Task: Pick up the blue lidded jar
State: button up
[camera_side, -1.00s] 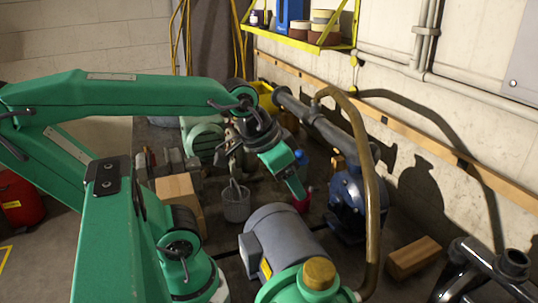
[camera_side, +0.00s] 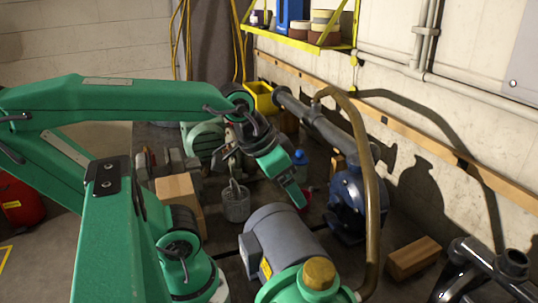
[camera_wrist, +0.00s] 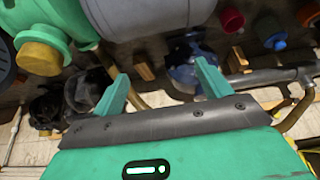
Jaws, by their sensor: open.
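The blue lidded jar (camera_side: 300,163) stands on the bench just behind my gripper in the side view. Its lower part is partly hidden by the gripper. In the wrist view, a blue-capped jar (camera_wrist: 272,38) shows at the upper right, outside the span of the fingers. My gripper (camera_wrist: 164,88) is open, with its two green fingers apart and nothing between them. In the side view, my gripper (camera_side: 292,190) points down over the bench, nearer the camera than the blue jar.
A red jar (camera_wrist: 231,20) stands close to the blue one, mostly hidden by my gripper in the side view. A grey motor (camera_side: 281,243), a blue pump (camera_side: 347,200) and a mesh cup (camera_side: 236,205) crowd around. A brass pipe (camera_side: 372,190) arches at the right.

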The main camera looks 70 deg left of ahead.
jog(key=shift+o, duration=0.5)
jog(key=shift+w+r, duration=0.1)
jog(key=w+a+r+g, duration=0.25)
jog(key=w+a, duration=0.35)
jog(key=w, duration=0.3)
jog(key=n+g, duration=0.1)
jog(key=g, duration=0.2)
send_near(300, 151)
jog(key=f, duration=0.6)
jog(key=shift+w+d, duration=0.1)
jog(key=shift+d, duration=0.1)
jog(key=shift+a+f, duration=0.35)
jog(key=shift+a, duration=0.05)
jog(key=shift+f, duration=1.3)
